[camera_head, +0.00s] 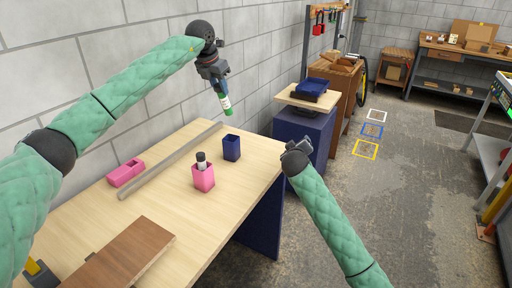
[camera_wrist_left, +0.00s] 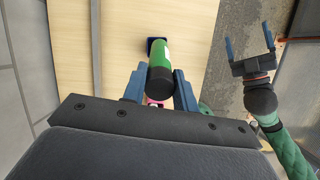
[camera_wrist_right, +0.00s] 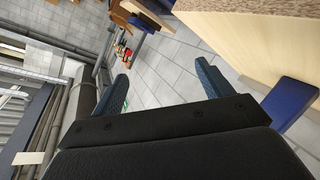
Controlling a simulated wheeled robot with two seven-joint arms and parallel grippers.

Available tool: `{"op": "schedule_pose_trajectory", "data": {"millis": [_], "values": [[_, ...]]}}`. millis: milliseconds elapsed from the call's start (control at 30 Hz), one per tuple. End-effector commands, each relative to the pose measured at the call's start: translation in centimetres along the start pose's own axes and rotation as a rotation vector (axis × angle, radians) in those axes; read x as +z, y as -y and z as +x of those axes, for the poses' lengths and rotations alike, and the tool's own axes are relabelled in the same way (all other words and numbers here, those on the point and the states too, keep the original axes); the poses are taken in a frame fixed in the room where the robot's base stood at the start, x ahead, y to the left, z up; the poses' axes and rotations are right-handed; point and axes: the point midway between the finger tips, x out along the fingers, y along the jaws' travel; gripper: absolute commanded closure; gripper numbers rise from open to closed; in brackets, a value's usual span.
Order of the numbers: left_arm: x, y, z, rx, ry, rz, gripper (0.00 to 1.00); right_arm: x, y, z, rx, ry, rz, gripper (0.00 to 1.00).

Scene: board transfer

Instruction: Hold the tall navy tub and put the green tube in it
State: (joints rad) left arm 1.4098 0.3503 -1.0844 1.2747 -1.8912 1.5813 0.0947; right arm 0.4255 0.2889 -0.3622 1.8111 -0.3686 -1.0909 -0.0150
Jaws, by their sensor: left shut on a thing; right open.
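The green tube (camera_head: 225,103), with a white band and a dark end, hangs from my left gripper (camera_head: 219,86). That gripper is shut on it, above the back of the table. In the left wrist view the tube (camera_wrist_left: 160,58) lies between the fingers, dark end nearest the camera. The tall navy tub (camera_head: 231,149) stands upright on the table, below the tube and apart from it. In the left wrist view the tub (camera_wrist_left: 151,45) is mostly hidden behind the tube. My right gripper (camera_wrist_right: 165,82) is open and empty, by the table's right edge, right of the tub.
A pink tub (camera_head: 203,181) holding a dark-capped tube (camera_head: 201,161) stands in front of the navy tub. A pink open box (camera_head: 126,173), a long grey bar (camera_head: 170,162) and a brown board (camera_head: 118,258) lie on the table (camera_head: 165,205). A navy cabinet (camera_head: 303,138) stands beyond.

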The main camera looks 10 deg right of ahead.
Motion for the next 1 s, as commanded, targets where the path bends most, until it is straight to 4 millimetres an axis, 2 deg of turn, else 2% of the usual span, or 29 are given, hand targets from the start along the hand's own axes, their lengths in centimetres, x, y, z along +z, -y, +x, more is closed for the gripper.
{"op": "schedule_pose_trajectory", "data": {"millis": [33, 100, 300, 400, 500, 633, 733, 1000], "values": [[0.0, 0.0, 0.0, 0.0, 0.0, 0.0, 1.0, -1.9, -1.7, 0.6, 0.045, -0.042, -0.032, 0.22], [0.0, 0.0, 0.0, 0.0, 0.0, 0.0, 1.0, -4.4, -3.9, 1.2, 0.114, -0.106, -0.087, 0.22], [0.0, 0.0, 0.0, 0.0, 0.0, 0.0, 1.0, -12.0, -9.5, 2.2, 0.324, -0.312, -0.311, 0.22], [0.0, 0.0, 0.0, 0.0, 0.0, 0.0, 1.0, -15.5, -11.2, 2.1, 0.427, -0.422, -0.463, 0.22], [0.0, 0.0, 0.0, 0.0, 0.0, 0.0, 1.0, -18.2, -11.7, 2.0, 0.511, -0.521, -0.624, 0.22], [0.0, 0.0, 0.0, 0.0, 0.0, 0.0, 1.0, -20.5, -10.8, 1.9, 0.592, -0.638, -0.844, 0.22], [0.0, 0.0, 0.0, 0.0, 0.0, 0.0, 1.0, -21.2, -8.9, 2.0, 0.63, -0.722, -1.019, 0.22], [0.0, 0.0, 0.0, 0.0, 0.0, 0.0, 1.0, -19.8, -1.2, 2.6, 0.655, -0.948, -1.491, 0.22]]}}
